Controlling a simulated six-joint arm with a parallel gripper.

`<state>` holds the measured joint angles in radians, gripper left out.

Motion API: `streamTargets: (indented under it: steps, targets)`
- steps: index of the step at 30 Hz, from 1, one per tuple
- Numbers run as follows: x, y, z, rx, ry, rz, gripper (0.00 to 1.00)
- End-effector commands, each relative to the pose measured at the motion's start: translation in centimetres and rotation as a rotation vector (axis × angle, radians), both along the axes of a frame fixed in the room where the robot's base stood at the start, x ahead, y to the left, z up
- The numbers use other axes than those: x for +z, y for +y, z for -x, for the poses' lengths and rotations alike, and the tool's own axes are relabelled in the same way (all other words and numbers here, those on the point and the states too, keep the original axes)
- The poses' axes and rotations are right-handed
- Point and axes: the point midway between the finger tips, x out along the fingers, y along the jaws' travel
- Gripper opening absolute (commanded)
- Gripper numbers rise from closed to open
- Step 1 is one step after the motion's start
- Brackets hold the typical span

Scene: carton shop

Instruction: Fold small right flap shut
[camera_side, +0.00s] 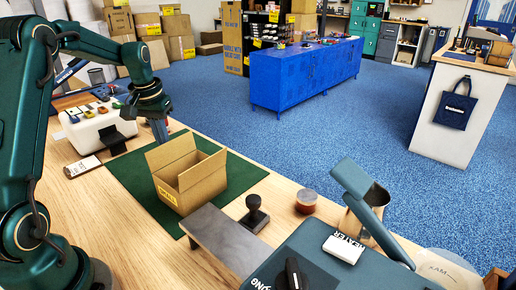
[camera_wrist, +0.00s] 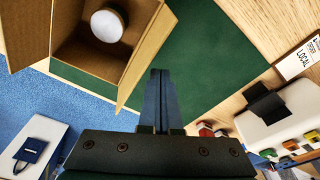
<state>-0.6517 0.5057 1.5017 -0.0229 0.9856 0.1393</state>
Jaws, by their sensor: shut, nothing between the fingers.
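An open cardboard carton (camera_side: 190,191) stands on a green mat (camera_side: 238,176) with its flaps raised, one tall at the back (camera_side: 169,152) and one along the right side (camera_side: 203,174). In the wrist view the carton (camera_wrist: 70,52) is at upper left, and a white round object (camera_wrist: 107,25) lies inside it. One flap (camera_wrist: 147,52) stands out toward my fingers. My gripper (camera_side: 162,138) is shut and empty, pointing down just beyond the carton's far side. In the wrist view my fingers (camera_wrist: 160,75) are beside that flap, apparently apart from it. Which flap is the small right one is unclear.
A white machine (camera_side: 100,128) with coloured buttons and a black bracket (camera_side: 115,139) stands left of the mat. A grey metal plate (camera_side: 222,238), a dark stamp (camera_side: 254,214) and a tape roll (camera_side: 306,202) are near the front right. The mat's right part is clear.

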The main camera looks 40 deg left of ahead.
Motion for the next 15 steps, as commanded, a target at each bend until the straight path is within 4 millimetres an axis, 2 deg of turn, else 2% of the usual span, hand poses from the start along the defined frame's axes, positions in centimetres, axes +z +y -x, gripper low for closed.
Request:
streamTargets:
  steps: [15]
  targets:
    - [0.0,-1.7,-0.1,-0.002,-0.001,-0.001,0.00]
